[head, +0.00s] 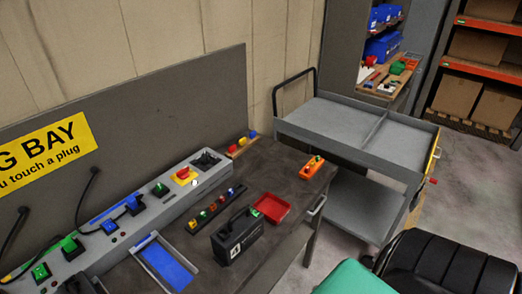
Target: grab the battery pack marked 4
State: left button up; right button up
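The battery pack marked 4 (240,238) is a black block with a carrying handle on top and a white "4" label on its near end. It stands upright on the dark bench top (290,162), near the bench's front edge. A blue-floored tray (164,264) lies to its left and a red tray (271,208) to its right. Neither of my grippers shows in the head view, and nothing touches the pack.
Behind the pack are a strip of coloured knobs (215,208) and a grey charging rail (152,208) with plugs and cables. An orange item (312,167) lies at the bench's right end. A grey cart (350,125) stands beyond; a black padded seat (445,262) is at lower right.

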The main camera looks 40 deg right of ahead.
aim_at(232, 239)
jog(key=z, duration=1.05)
